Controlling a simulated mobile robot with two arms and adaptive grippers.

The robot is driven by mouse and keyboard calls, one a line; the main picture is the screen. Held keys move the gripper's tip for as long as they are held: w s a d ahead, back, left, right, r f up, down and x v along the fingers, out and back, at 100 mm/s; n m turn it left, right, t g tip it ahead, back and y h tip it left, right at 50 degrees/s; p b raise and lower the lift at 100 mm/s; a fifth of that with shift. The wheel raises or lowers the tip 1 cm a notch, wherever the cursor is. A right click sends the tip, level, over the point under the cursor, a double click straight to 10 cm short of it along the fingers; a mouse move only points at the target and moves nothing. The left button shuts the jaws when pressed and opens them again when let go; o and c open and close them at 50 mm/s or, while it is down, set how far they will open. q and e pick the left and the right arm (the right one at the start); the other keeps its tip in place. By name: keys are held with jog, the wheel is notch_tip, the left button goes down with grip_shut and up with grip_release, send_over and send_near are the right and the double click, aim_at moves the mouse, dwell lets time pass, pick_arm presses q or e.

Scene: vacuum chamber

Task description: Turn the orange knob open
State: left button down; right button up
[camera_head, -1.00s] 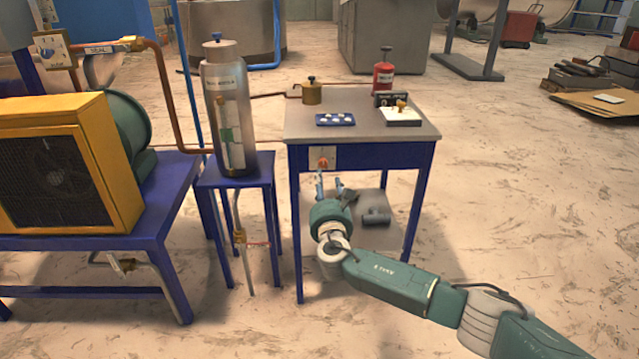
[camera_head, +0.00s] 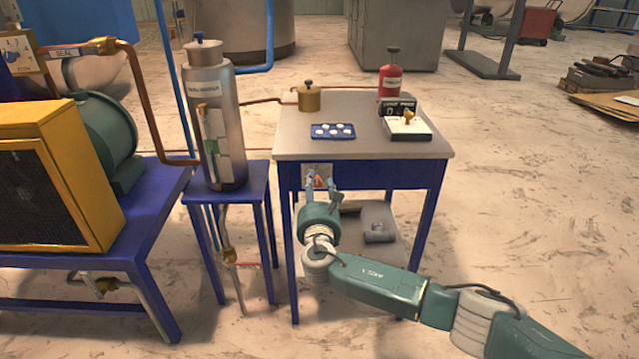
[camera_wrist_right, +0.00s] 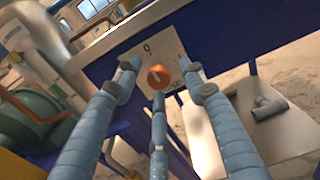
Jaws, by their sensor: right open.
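The orange knob (camera_head: 318,182) sits on a pale plate (camera_head: 312,170) on the front left of the blue table's apron. In the right wrist view the orange knob (camera_wrist_right: 159,76) shows between the fingertips, with the plate (camera_wrist_right: 146,54) behind it. My right gripper (camera_head: 319,181) points at the plate with its fingers spread around the knob. In the wrist view the right gripper (camera_wrist_right: 159,80) has its blue fingers open, and I cannot tell whether any touches the knob. My left gripper is not in view.
The table (camera_head: 290,143) carries a blue tray (camera_head: 333,131), a brass pot (camera_head: 309,98), a red bottle (camera_head: 391,80) and a white box (camera_head: 407,129). A steel cylinder (camera_head: 231,120) stands on a stand to the left. A grey fitting (camera_head: 380,233) lies on the lower shelf.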

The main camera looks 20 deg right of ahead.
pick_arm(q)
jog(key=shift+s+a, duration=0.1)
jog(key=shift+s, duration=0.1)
pick_arm(e)
jog(key=shift+c, duration=1.2)
grip_shut()
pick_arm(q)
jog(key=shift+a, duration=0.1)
